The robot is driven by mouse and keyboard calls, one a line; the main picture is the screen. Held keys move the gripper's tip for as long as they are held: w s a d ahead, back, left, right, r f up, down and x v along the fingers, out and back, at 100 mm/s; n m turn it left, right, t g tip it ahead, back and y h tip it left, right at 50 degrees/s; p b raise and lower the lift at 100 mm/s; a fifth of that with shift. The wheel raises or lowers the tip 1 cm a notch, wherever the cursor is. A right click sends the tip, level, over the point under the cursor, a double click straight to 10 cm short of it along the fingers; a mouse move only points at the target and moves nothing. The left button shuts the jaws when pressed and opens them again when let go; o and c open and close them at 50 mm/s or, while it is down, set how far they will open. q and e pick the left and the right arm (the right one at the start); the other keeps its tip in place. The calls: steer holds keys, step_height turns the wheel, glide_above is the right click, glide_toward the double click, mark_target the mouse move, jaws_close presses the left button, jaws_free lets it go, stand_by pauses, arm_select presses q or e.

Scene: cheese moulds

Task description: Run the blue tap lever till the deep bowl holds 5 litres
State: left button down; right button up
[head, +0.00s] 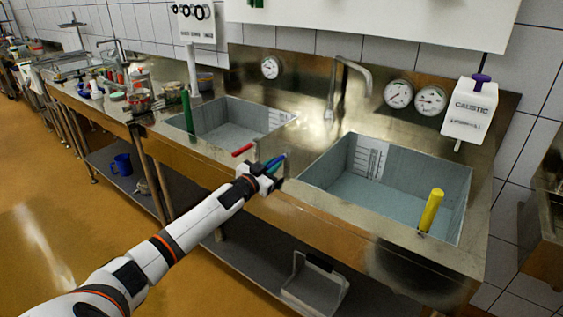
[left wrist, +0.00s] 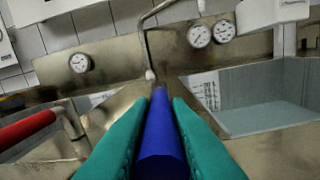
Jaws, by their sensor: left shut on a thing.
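The blue tap lever (left wrist: 161,140) lies between the teal fingers of my left gripper (left wrist: 158,110), which is shut on it. In the head view my left gripper (head: 272,168) is at the counter's front, between two sink bowls, and covers part of the blue lever (head: 276,160). The red lever (head: 243,150) is just left of it. The tap spout (head: 352,64) rises behind and bends right, toward the right bowl (head: 318,180). That bowl has a marked scale (head: 369,158) on its wall and a flat grey-blue bottom; I cannot tell its water level. My right gripper is out of view.
The left bowl (head: 232,126) also has a scale. A yellow handle (head: 431,210) stands in the right bowl and a green one (head: 187,112) at the left bowl. Dials (head: 398,94) and a caustic dispenser (head: 470,108) are on the back wall. Jars crowd the counter farther left.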

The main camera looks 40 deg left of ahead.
arm_select(q)
steer(key=shift+a+m+h, duration=0.1)
steer(key=shift+m+h, duration=0.2)
steer(key=shift+h, duration=0.1)
steer(key=c, duration=1.4)
jaws_free()
steer(key=shift+o, duration=0.2)
steer(key=s, duration=1.2)
steer(key=shift+a, duration=0.15)
